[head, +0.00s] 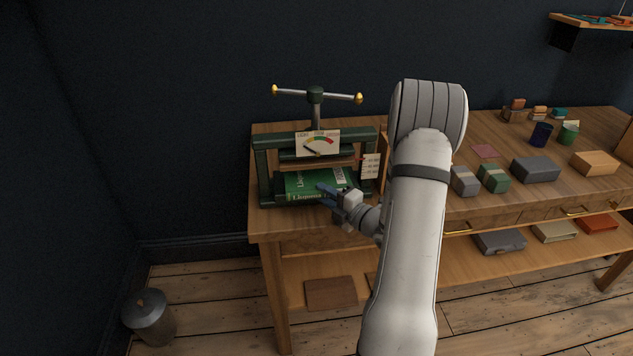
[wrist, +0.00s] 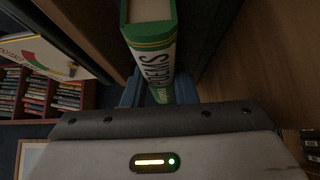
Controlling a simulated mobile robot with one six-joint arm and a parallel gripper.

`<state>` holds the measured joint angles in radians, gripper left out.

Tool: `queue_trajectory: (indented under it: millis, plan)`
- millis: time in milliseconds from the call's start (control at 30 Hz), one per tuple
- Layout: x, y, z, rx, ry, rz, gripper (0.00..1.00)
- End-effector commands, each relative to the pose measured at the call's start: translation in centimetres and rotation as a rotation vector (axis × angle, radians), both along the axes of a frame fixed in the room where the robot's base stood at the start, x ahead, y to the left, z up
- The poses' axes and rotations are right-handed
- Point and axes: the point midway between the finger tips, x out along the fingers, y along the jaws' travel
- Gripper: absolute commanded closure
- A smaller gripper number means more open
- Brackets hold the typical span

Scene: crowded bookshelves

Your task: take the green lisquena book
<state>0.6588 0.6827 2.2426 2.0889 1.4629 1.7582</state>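A green book (head: 311,186) with white "Lisquena" lettering and a pale label lies flat in a dark green press (head: 262,170) on the wooden table. In the wrist view the book (wrist: 150,38) shows its green spine with "POEMS" and its cream page edges. My gripper (head: 328,190) reaches in from the right, at the book's front spine edge, with a blue finger over the cover. In the wrist view my blue fingers (wrist: 158,92) are on either side of the book. Whether they press on it cannot be told. The press plate (head: 315,152) is above the book.
A dial card (head: 318,143) hangs on the press front and a white notice (head: 370,166) is at its right. A T-handle (head: 316,95) rises on top. Several boxes, including a grey one (head: 535,169), lie to the right. A metal bin (head: 150,317) stands on the floor.

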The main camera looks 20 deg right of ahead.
Motion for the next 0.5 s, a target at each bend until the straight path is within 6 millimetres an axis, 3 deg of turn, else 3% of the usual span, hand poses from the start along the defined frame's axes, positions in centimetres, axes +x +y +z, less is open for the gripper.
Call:
queue_trajectory:
  millis: [267, 500]
  plan:
    - [-0.02, -0.03, -0.03, 0.0, 0.001, -0.001, 1.0]
    - [-0.02, -0.06, 0.04, -0.001, -0.001, -0.001, 1.0]
